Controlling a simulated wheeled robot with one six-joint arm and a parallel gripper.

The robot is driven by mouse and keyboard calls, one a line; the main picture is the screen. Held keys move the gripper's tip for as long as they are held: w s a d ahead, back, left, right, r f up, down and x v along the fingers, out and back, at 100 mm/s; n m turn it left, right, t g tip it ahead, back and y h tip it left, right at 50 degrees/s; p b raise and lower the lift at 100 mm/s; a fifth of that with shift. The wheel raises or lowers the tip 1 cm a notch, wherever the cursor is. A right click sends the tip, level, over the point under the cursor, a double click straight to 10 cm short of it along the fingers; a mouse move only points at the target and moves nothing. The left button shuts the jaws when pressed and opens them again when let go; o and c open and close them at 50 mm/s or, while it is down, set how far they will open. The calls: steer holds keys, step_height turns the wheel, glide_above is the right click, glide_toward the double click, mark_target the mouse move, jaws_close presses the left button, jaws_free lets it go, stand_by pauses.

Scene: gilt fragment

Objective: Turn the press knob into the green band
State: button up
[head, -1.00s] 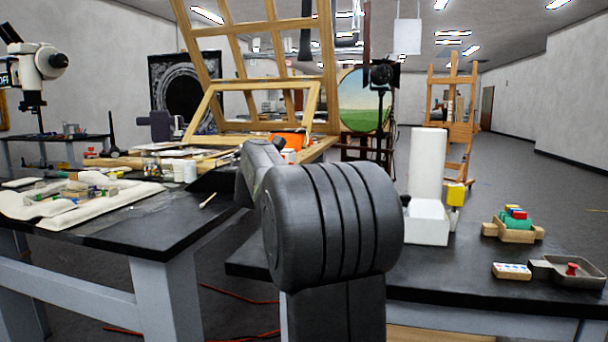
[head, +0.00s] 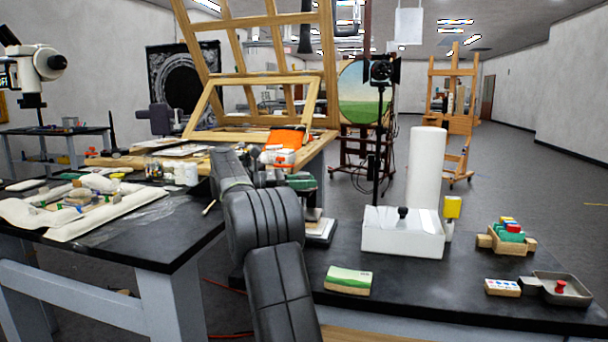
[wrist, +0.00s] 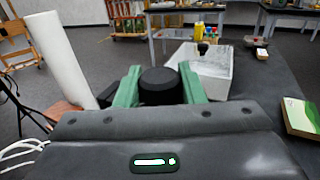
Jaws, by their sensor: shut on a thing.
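A round black knob (wrist: 160,92) sits between the two green fingers of my gripper (wrist: 160,78) in the wrist view. The fingers are shut on its sides. In the head view, my gripper (head: 302,182) shows only in part behind my arm, above a small stand with a pale, dark-topped base (head: 320,231), which looks like the press. The knob's body below the fingers is hidden in the wrist view. I cannot make out a green band on the press or the knob's pointer in either view.
A white open box (head: 403,238) and a white roll (head: 427,170) stand right of the stand. A green and cream block (head: 348,280) lies near the bench's front edge. A grey tray (head: 562,290) is at the far right. Bare black bench lies between them.

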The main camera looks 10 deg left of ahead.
steer(key=shift+m+g+h+p, duration=0.55)
steer(key=shift+m+g, duration=0.35)
steer(key=shift+g, duration=0.8)
steer(key=o, duration=1)
steer(key=shift+d, duration=0.1)
